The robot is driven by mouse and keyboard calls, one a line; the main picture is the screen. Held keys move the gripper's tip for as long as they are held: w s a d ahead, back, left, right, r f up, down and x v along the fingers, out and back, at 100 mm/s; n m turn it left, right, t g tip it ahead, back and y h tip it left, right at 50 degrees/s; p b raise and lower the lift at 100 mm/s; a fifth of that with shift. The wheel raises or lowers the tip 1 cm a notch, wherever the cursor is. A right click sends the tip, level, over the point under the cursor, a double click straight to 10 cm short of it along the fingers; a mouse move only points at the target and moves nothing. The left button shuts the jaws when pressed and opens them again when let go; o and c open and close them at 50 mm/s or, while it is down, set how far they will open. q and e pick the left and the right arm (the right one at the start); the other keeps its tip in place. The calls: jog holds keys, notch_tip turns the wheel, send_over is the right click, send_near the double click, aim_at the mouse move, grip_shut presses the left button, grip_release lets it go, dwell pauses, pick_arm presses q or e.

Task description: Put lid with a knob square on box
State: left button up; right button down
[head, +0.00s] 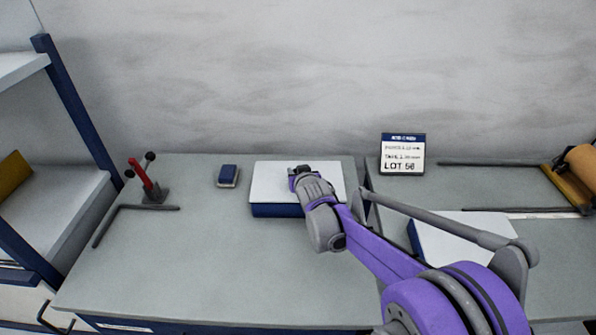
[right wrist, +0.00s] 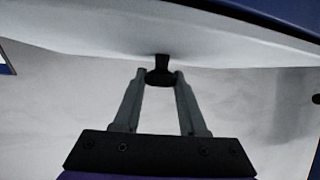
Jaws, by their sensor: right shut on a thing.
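A white lid (head: 270,178) lies over a blue box (head: 275,211) on the middle of the bench, by its back edge. From the head, the lid's edges look roughly in line with the box; I cannot tell whether a gap is left between them. My right gripper (head: 297,178) is over the middle of the lid and hides its knob in that view. In the right wrist view, the gripper (right wrist: 160,80) is shut on the black knob (right wrist: 160,70), under the pale lid surface (right wrist: 100,42). My left gripper is not in view.
A second white-topped blue item (head: 455,240) lies on the right bench, partly behind my arm. A blue block (head: 228,175) and a red-handled clamp (head: 145,180) stand to the left. A LOT 56 sign (head: 403,154) stands at the back. The bench's front left is clear.

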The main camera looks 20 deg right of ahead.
jog(key=shift+f, duration=0.3)
jog(key=shift+c, duration=2.3)
grip_release()
jog(key=shift+r, duration=0.15)
jog(key=shift+r, duration=0.35)
jog(key=p+v, duration=0.1)
jog(key=v, duration=1.1)
jog(key=shift+s+a, duration=0.1)
jog(key=shift+s, duration=0.05)
jog(key=s+a+f+g+y, duration=0.1)
jog(key=s+a+f+g, duration=0.1)
jog(key=s, duration=0.6)
jog(key=s+a+f+n+g+p, duration=0.1)
jog(key=s+a+f+g, duration=0.1)
jog(key=s, duration=0.5)
jog(key=s+a+f+n+g+y+p, duration=0.1)
jog(key=s+a+f, duration=0.3)
jog(key=s, duration=0.4)
jog(key=shift+s+a+f+g+y, duration=0.2)
jog(key=shift+s+f+g+y, duration=0.15)
jog(key=shift+f+g, duration=0.35)
